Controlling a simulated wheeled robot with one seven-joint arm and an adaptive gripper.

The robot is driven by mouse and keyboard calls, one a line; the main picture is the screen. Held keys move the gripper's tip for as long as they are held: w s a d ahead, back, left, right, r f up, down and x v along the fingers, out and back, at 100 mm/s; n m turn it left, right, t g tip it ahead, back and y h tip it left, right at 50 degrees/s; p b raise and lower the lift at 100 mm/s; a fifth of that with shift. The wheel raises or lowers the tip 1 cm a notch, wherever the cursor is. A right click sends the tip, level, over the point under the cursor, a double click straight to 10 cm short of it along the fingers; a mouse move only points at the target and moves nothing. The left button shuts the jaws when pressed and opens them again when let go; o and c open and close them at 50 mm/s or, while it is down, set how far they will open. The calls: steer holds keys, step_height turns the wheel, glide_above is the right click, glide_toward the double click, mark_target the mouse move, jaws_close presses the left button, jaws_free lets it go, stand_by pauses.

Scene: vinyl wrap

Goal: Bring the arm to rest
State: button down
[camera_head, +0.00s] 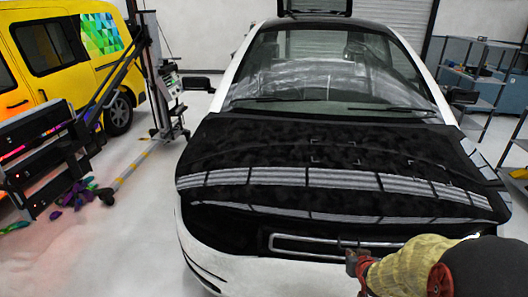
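My arm reaches in from the lower right in a yellowish sleeve with a dark rounded joint behind it. My gripper (357,262) is at the arm's left end, small and reddish, in front of the car's nose. Its fingers are too small and dark to tell open from shut, and I cannot tell whether it holds anything. The car (228,262) is white with a glossy black hood (300,150) and faces me. My arm hides the lower right part of its front. I cannot tell whether the gripper touches the car.
A yellow van (75,75) stands at the left behind a wheeled stand (160,100). A dark rack (40,160) stands at the left, with colourful scraps (72,196) on the floor beside it. Metal shelves (485,75) stand at the right. The floor at the lower left is clear.

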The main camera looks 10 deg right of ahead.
steer(key=s+a+f+g, duration=0.2)
steer(key=s+g, duration=0.4)
steer(key=s, duration=0.6)
steer(key=s+a+r+n+t+y, duration=0.1)
steer(key=s+a+r, duration=0.4)
steer(key=a+r, duration=0.5)
steer(key=s+a+r+n+t+y, duration=0.1)
steer(key=s+a+r+n+y, duration=0.1)
steer(key=s+a+r, duration=0.3)
steer(key=a+r, duration=0.4)
steer(key=r, duration=0.5)
steer(key=shift+s+a+r+n, duration=0.15)
steer(key=shift+s+a+n, duration=0.15)
steer(key=shift+a, duration=0.1)
